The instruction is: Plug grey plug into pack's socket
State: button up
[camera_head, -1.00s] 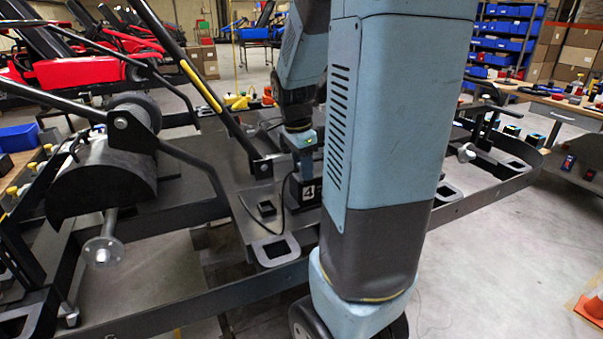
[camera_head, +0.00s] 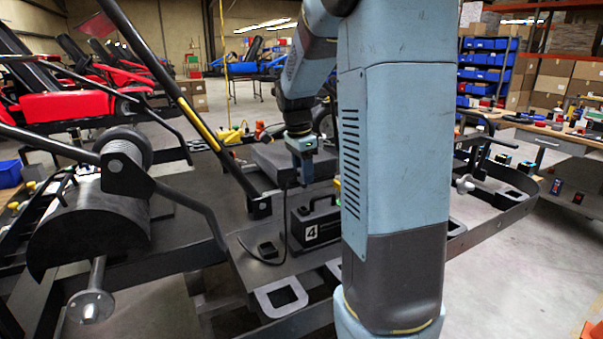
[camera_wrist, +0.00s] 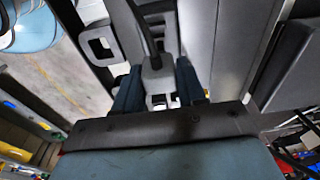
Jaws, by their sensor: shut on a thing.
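The pack (camera_head: 313,222) is a black box with a handle and a white "4" label, upright on the kart's floor tray in the head view. I cannot make out its socket. My gripper (camera_head: 305,178) is above the far side of the pack, apart from it, pointing down. In the wrist view my gripper (camera_wrist: 159,88) has its dark blue fingers shut on the grey plug (camera_wrist: 155,72). A black cable (camera_head: 286,215) hangs from the plug and curves down to the tray left of the pack. The plug is barely visible in the head view.
A slanted black bar with yellow (camera_head: 207,125) stands to the left. A dark flat box (camera_head: 275,160) lies behind the pack. My arm hides the tray's right part.

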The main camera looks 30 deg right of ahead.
aim_at(304, 187)
jog(key=shift+f, duration=0.15)
jog(key=shift+f, duration=2.7)
jog(key=shift+f, duration=1.4)
jog(key=o, duration=1.2)
jog(key=shift+c, duration=0.2)
jog(key=r, duration=0.4)
jog(key=a+r, duration=0.1)
jog(key=r, duration=0.8)
jog(key=shift+a+r, duration=0.3)
jog(key=shift+a, duration=0.05)
jog(key=shift+s, duration=0.1)
